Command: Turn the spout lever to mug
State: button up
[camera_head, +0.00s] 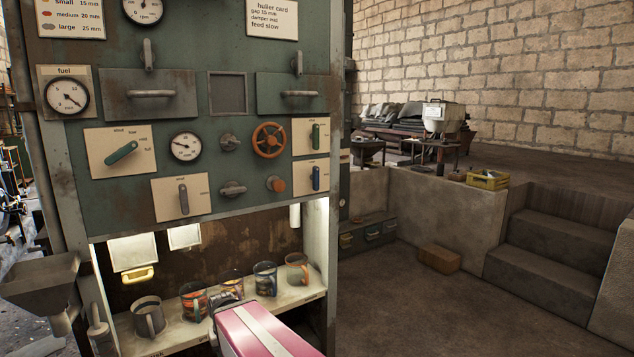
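The green panel carries several levers, and the small lettering is too fine to tell for certain which is the spout lever. A grey lever (184,199) stands upright on a cream plate low on the panel. A green lever (121,153) is tilted on a larger plate up and left of it. A second green lever (316,134) and a blue lever (316,178) stand upright on plates at the right. A grey mug (149,317) is on the shelf below. My gripper (226,302) is at the shelf's front, below the panel, apart from the levers; its fingers are unclear.
An orange handwheel (269,140), grey knobs and gauges sit on the panel. A metal hopper (40,283) juts out at lower left. The floor right of the machine is open.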

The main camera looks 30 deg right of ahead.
aim_at(315, 176)
jog(key=z, duration=0.65)
jog(key=k+j+z, duration=0.1)
jog(key=z, duration=0.25)
jog(key=k+z, duration=0.25)
jog(key=z, duration=0.15)
jog(key=k+z, duration=0.2)
jog(key=z, duration=0.15)
